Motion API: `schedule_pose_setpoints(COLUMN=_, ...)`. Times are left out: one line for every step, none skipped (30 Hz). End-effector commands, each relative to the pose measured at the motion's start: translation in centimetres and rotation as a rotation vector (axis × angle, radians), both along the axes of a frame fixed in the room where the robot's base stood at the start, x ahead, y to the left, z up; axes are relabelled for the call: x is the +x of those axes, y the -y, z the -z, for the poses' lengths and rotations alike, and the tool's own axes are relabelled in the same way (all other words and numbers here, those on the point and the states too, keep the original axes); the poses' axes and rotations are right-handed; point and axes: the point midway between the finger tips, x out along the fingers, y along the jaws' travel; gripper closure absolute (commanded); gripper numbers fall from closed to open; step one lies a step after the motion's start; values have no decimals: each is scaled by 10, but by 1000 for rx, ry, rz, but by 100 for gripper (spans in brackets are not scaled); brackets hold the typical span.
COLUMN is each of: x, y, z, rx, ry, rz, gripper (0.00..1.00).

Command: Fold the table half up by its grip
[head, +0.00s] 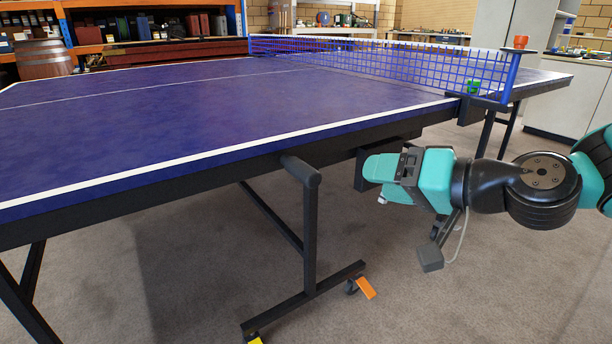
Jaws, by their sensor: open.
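The blue near table half (180,115) lies flat and level, with a white edge line and a dark frame. A black rounded grip (302,170) sticks out from its near side edge, at the top of an upright leg. My gripper (372,172), teal and black, is to the right of the grip, beside and slightly below the table edge. It is open, apart from the grip in the picture, and holds nothing visible. Its far finger is partly hidden, and I cannot tell whether it touches the frame.
The net (385,62) crosses the table behind my gripper, with its post (511,78) at right. The wheeled leg has an orange tab (366,288) and a yellow tab (255,341). A barrel (43,58) and shelves stand behind. Carpet is clear at lower right.

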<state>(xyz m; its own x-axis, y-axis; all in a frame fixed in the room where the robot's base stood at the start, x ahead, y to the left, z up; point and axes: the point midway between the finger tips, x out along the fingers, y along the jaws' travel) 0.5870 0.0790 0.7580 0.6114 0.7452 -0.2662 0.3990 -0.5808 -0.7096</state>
Motion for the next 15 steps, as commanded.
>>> schedule_pose_setpoints(x=3, y=-6, z=-4, rx=-1, ry=-6, rz=-4, gripper=39)
schedule_pose_setpoints(x=5, y=-9, z=-3, rx=-1, ry=-8, rz=-4, gripper=39)
schedule_pose_setpoints(x=8, y=-13, z=-1, rx=-4, ry=-8, rz=-4, gripper=39)
schedule_pose_setpoints(x=12, y=-19, z=5, rx=-7, ry=-4, rz=-7, gripper=39)
schedule_pose_setpoints(x=17, y=-24, z=9, rx=-6, ry=-1, rz=-8, gripper=39)
schedule_pose_setpoints(x=22, y=-32, z=12, rx=-7, ry=0, rz=-9, gripper=39)
schedule_pose_setpoints(x=26, y=-37, z=13, rx=-5, ry=1, rz=-8, gripper=39)
schedule_pose_setpoints(x=31, y=-42, z=16, rx=-6, ry=0, rz=-8, gripper=39)
schedule_pose_setpoints(x=36, y=-49, z=18, rx=-7, ry=0, rz=-9, gripper=39)
schedule_pose_setpoints(x=41, y=-54, z=20, rx=-6, ry=1, rz=-7, gripper=39)
schedule_pose_setpoints(x=44, y=-60, z=22, rx=-6, ry=2, rz=-8, gripper=39)
schedule_pose_setpoints(x=51, y=-66, z=25, rx=-7, ry=0, rz=-7, gripper=39)
schedule_pose_setpoints(x=55, y=-72, z=26, rx=-6, ry=1, rz=-7, gripper=39)
schedule_pose_setpoints(x=59, y=-77, z=28, rx=-6, ry=0, rz=-7, gripper=39)
schedule_pose_setpoints(x=64, y=-83, z=31, rx=-5, ry=0, rz=-6, gripper=39)
